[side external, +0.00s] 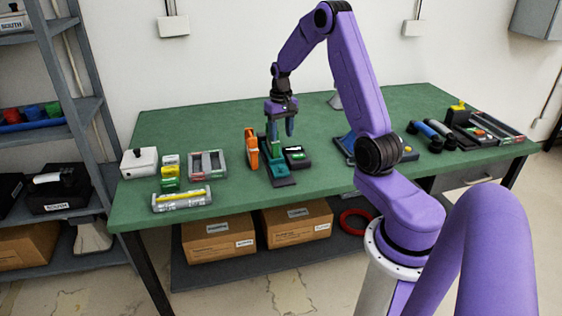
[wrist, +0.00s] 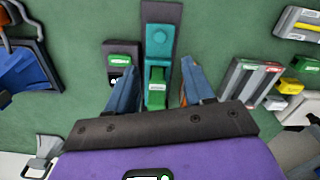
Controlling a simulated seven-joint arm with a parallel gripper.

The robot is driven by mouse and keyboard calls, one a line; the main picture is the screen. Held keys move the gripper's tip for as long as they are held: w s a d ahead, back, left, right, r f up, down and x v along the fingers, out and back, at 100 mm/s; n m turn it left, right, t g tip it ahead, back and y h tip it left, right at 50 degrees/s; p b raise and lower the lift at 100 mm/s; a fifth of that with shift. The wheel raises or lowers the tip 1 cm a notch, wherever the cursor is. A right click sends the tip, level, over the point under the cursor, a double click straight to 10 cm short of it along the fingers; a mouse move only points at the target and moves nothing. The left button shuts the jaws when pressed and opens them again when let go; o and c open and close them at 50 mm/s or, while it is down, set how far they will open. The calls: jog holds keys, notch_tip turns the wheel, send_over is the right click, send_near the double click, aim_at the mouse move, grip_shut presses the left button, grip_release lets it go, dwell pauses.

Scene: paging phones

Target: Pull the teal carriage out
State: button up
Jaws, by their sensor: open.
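The teal carriage (side external: 276,155) sits on a narrow dark rail (side external: 284,182) at the middle of the green table. In the wrist view, the teal carriage (wrist: 158,42) is ahead of my gripper, and its upright green-labelled part (wrist: 156,86) stands between the fingers. My gripper (side external: 280,131) points down above the carriage. Its fingers are open in the wrist view (wrist: 159,74), one on each side of the upright part, with a visible gap on both sides. I cannot tell how far down the fingers reach along it.
A black device (side external: 296,156) stands close right of the carriage and an orange piece (side external: 251,150) close left. A grey tray (side external: 208,164), a white box (side external: 139,162) and small blocks lie further left. A blue piece lies right (wrist: 32,68). Bare table shows behind.

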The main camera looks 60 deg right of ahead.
aim_at(281, 166)
notch_tip(281, 166, down, 12)
jog(key=shift+r, duration=0.2)
dwell(0.4)
grip_shut()
